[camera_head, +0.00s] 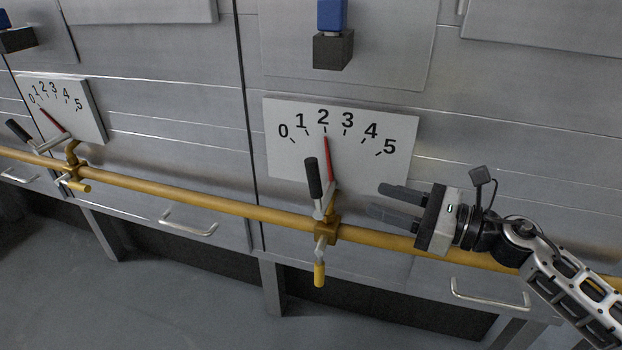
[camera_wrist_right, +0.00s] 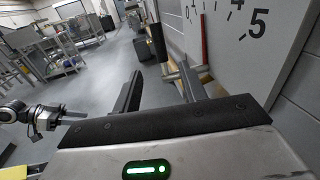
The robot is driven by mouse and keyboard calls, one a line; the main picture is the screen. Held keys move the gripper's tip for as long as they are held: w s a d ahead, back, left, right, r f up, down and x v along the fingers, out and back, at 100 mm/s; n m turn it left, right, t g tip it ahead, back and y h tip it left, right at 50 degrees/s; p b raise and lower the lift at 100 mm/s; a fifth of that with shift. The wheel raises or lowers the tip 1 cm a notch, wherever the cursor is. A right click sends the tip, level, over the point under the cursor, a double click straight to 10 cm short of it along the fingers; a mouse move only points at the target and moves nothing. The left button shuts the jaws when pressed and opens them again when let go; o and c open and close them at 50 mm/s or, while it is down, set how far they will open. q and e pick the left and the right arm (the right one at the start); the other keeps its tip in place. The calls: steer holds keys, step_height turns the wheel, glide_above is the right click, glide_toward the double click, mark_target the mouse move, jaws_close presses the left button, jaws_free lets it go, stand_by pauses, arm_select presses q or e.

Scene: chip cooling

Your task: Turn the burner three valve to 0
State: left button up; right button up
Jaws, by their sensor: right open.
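A white dial plate (camera_head: 290,155), numbered 0 to 5, is on the metal wall in the head view. Its red needle (camera_head: 329,158) points at about 2. Below it a valve handle with a black grip (camera_head: 313,178) stands nearly upright in front of the plate, on the yellow pipe. My right gripper (camera_head: 381,199) is open and empty, to the right of the handle and apart from it. In the right wrist view its fingers (camera_wrist_right: 160,88) are spread, and the dial plate (camera_wrist_right: 240,60) is at upper right. No label shows the burner's number.
A yellow pipe (camera_head: 225,205) runs along the wall. A second dial (camera_head: 88,105) at left has its needle near 0 to 1, with its own black handle (camera_head: 18,131). Drawer handles (camera_head: 188,222) stick out below. A dark block (camera_head: 333,50) hangs above the dial.

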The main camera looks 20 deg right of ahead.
mark_target(320, 181)
steer(key=p+x, duration=0.2)
steer(key=x, duration=1.2)
arm_select(q)
steer(key=r, duration=0.1)
steer(key=a+r, duration=0.1)
steer(key=r, duration=0.1)
steer(key=shift+s+r+t, duration=0.2)
steer(key=shift+r+t, duration=0.1)
steer(key=shift+t, duration=0.1)
